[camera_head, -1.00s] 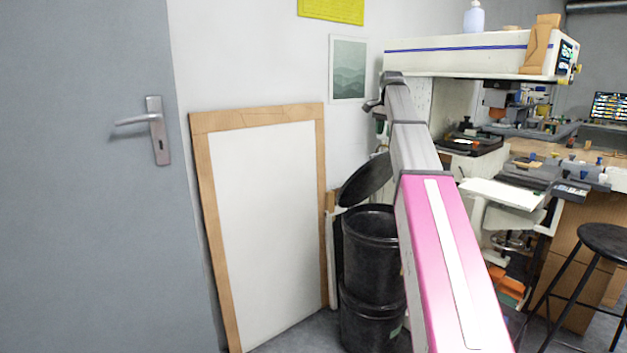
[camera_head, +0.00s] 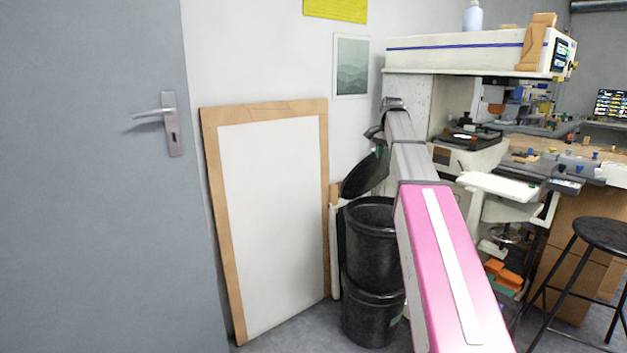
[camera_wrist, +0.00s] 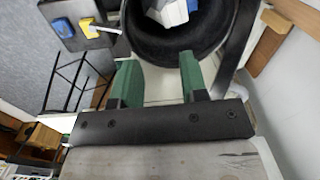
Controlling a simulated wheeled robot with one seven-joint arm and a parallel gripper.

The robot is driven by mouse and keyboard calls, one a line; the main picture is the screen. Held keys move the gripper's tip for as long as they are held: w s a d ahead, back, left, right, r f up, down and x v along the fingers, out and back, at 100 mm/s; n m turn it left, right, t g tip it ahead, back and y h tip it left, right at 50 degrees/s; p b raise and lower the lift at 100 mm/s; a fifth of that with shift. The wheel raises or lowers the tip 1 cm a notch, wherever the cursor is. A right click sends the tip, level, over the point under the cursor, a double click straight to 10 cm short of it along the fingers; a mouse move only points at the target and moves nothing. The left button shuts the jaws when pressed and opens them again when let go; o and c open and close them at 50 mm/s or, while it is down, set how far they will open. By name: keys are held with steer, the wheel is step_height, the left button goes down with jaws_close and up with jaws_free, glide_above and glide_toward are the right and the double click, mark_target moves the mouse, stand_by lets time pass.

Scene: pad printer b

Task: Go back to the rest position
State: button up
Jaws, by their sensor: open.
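My gripper shows in the wrist view with two green fingers (camera_wrist: 159,80) spread apart and nothing between them. Beyond the fingers, the open mouth of a black bin (camera_wrist: 222,40) holds white and blue items. In the head view my arm, pink and grey, reaches forward; my gripper's fingertips cannot be made out at its far end. The black bin (camera_head: 370,245) stands just left of my arm, stacked on another black bin (camera_head: 372,318), with its dark round lid tilted open against the wall side.
A grey door (camera_head: 90,230) is at the left. A wood-framed white board (camera_head: 270,220) leans on the wall beside the bins. At the right are the pad printer (camera_head: 455,55), a workbench and a black stool (camera_head: 600,238). Grey floor shows between board and bins.

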steer(key=s+a+f+n, duration=0.15)
steer(key=s+f, duration=0.25)
steer(key=f, duration=0.5)
steer(key=s+a+f+n, duration=0.1)
steer(key=s+a+f, duration=0.1)
steer(key=s+f, duration=0.5)
steer(key=s+a+f+n, duration=0.1)
steer(key=s+f+n, duration=0.1)
steer(key=f, duration=0.9)
steer(key=s+a+f+n, duration=0.3)
steer(key=s+f+n, duration=0.1)
steer(key=s+f, duration=1.2)
steer(key=shift+s+f+g+h, duration=0.2)
steer(key=shift+s+g+h, duration=0.1)
steer(key=shift+s, duration=0.6)
steer(key=shift+d+n, duration=0.1)
steer(key=shift+n, duration=0.15)
